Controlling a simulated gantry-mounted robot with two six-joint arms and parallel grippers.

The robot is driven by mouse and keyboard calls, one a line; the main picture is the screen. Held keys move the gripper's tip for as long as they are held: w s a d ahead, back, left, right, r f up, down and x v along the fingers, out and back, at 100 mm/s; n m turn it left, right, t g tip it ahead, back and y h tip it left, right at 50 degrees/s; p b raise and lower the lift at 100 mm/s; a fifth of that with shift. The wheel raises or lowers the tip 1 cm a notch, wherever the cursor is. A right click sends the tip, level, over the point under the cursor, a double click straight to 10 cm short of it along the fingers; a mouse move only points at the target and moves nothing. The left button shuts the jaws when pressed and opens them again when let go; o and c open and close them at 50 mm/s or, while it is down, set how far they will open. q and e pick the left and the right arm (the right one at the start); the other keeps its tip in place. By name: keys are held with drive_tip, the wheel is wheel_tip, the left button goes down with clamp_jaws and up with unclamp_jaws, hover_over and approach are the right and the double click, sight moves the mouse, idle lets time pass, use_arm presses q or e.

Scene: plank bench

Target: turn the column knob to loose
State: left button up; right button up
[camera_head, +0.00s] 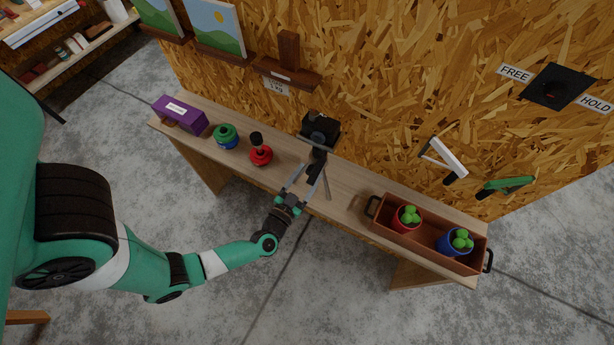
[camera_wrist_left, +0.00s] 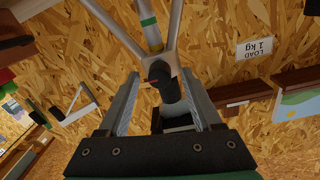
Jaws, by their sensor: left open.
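A tripod with grey legs (camera_head: 327,189) and a black head (camera_head: 320,129) stands on the bench. In the left wrist view its legs (camera_wrist_left: 176,25) spread from a light collar, which carries a black column knob (camera_wrist_left: 159,74) with a red mark. My left gripper (camera_head: 304,175) is open, and its two fingers reach towards the tripod. In the left wrist view the fingers (camera_wrist_left: 161,90) stand on either side of the knob, with gaps visible. Contact cannot be judged. No wording beside the knob is readable. My right gripper is not in view.
The plank bench (camera_head: 350,185) holds a purple box (camera_head: 180,115), a green-and-blue item (camera_head: 227,136), a red item with a black top (camera_head: 260,153) and a brown crate (camera_head: 380,227) with two cups. A shelf (camera_head: 287,74) and a FREE/HOLD panel (camera_head: 553,86) are on the chipboard wall.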

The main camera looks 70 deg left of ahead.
use_arm(q)
clamp_jaws()
